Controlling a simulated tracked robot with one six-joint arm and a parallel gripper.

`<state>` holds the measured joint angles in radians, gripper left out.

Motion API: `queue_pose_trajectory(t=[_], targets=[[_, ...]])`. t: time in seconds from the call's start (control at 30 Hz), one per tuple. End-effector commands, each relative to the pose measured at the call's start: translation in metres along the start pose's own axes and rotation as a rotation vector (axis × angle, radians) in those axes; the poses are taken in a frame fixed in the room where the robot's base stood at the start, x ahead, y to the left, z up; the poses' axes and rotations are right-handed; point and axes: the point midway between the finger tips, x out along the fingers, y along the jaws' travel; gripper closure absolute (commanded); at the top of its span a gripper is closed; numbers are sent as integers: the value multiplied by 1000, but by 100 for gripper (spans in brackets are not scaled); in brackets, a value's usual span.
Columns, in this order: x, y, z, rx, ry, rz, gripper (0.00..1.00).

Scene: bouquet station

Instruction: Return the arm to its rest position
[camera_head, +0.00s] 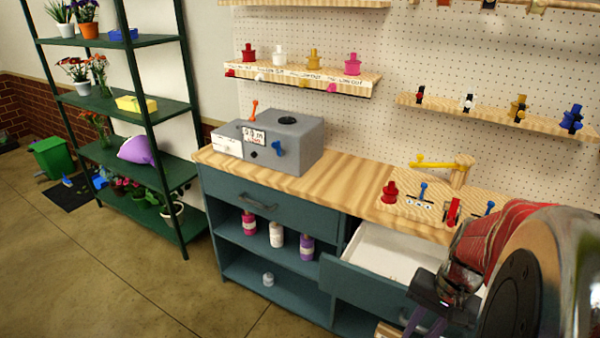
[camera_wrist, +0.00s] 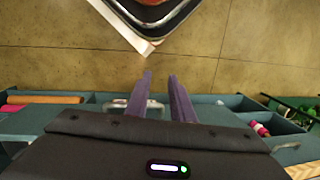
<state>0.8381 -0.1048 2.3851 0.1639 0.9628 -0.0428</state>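My arm fills the lower right of the head view, in front of the open white drawer (camera_head: 390,249). My gripper (camera_head: 428,326) hangs at the bottom edge there, partly cut off. In the wrist view, the two dark purple fingers of my gripper (camera_wrist: 160,84) stand apart with a clear gap between them. Nothing is held in the gap. The fingers point toward the tiled floor (camera_wrist: 220,55), with the blue-green cabinet behind them.
The blue-green cabinet (camera_head: 262,238) has a wooden top bearing a grey box (camera_head: 290,139) and a small board of coloured parts. Its open drawer juts out beside my arm. A green plant shelf (camera_head: 150,200) stands left. The floor at front left is clear.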

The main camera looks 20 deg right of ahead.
Motion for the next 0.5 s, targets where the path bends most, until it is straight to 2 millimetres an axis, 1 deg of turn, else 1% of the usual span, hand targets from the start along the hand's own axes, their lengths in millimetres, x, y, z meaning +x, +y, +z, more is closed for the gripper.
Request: queue_pose_trajectory(t=[0.03,0.27,0.5], targets=[[-6,-10,3,-44,29,14,78],[-31,-48,17,-227,151,60,78],[-55,-87,40,-424,271,75,78]])
